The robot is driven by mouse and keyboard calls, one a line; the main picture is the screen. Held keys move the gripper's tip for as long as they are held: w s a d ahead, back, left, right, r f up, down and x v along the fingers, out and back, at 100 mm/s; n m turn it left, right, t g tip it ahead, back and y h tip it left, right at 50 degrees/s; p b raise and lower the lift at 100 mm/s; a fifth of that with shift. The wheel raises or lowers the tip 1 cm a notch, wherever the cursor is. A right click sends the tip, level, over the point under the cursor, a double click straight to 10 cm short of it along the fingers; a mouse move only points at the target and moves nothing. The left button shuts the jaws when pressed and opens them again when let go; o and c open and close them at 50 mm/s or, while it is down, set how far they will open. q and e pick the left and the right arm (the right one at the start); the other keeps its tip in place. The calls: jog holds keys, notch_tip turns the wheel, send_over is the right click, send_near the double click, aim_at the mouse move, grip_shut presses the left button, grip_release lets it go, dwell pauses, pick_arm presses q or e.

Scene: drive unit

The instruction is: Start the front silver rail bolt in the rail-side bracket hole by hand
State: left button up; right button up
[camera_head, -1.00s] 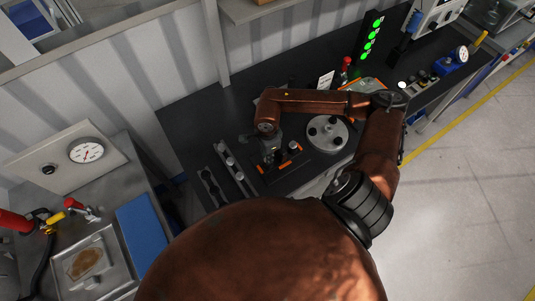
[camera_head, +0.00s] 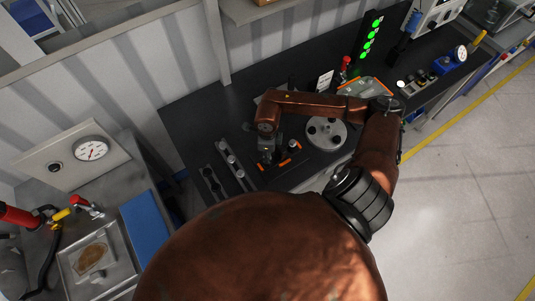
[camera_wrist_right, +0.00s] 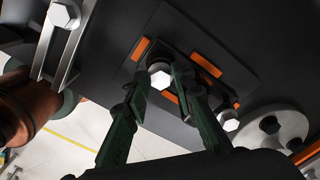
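A silver hex bolt (camera_wrist_right: 160,76) stands on a dark plate with orange marks (camera_wrist_right: 209,64) in the right wrist view. My right gripper (camera_wrist_right: 160,68) has its two green fingers on either side of this bolt's head. The fingers look apart, with a narrow gap beside the head; contact is hard to judge. A second silver bolt (camera_wrist_right: 229,121) is just right of the fingers. A silver rail (camera_wrist_right: 70,45) with a bolt head on it lies at upper left; it also shows in the head view (camera_head: 232,160). I cannot make out the bracket hole. My left gripper is out of view.
A dark slotted bar (camera_head: 212,183) lies left of the rail. A blue panel (camera_head: 148,225) and a gauge box (camera_head: 75,158) are farther left. The black bench top (camera_head: 195,115) is clear behind.

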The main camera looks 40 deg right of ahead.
jog(key=o, duration=0.3)
jog(key=shift+r, duration=0.1)
jog(key=shift+r, duration=0.2)
notch_tip(320, 180, up, 17)
jog(key=p, duration=0.2)
jog(key=shift+f, duration=0.2)
dwell(0.4)
